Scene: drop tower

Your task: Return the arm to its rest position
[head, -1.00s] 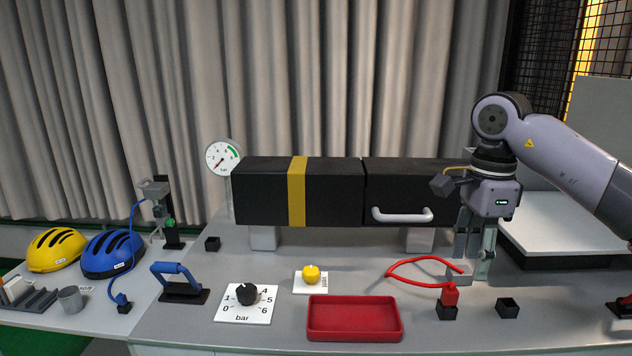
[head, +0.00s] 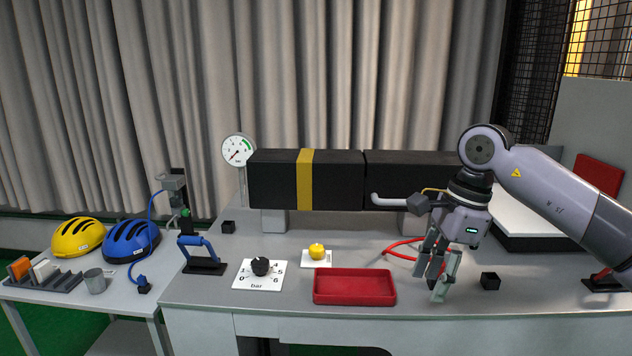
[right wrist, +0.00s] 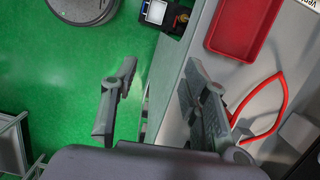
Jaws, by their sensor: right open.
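My right arm (head: 555,192) comes in from the right in the head view and bends down at its elbow. Its gripper (head: 440,281) hangs tilted near the bench's front edge, to the right of the red tray (head: 355,297). The fingers are apart with nothing between them. In the right wrist view the open gripper (right wrist: 155,105) has one finger over the green floor and the other over the bench edge. A red cable loop (head: 402,249) lies behind the gripper, partly hidden by it; it also shows in the right wrist view (right wrist: 270,131). My left gripper is out of view.
A black box-shaped chamber (head: 335,180) with a yellow band stands behind the gripper. A small black holder (head: 490,281) is to its right. A dial (head: 259,267), a yellow button (head: 317,251) and a blue-handled lever (head: 196,247) stand to the left. Green floor (right wrist: 60,60) lies before the bench.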

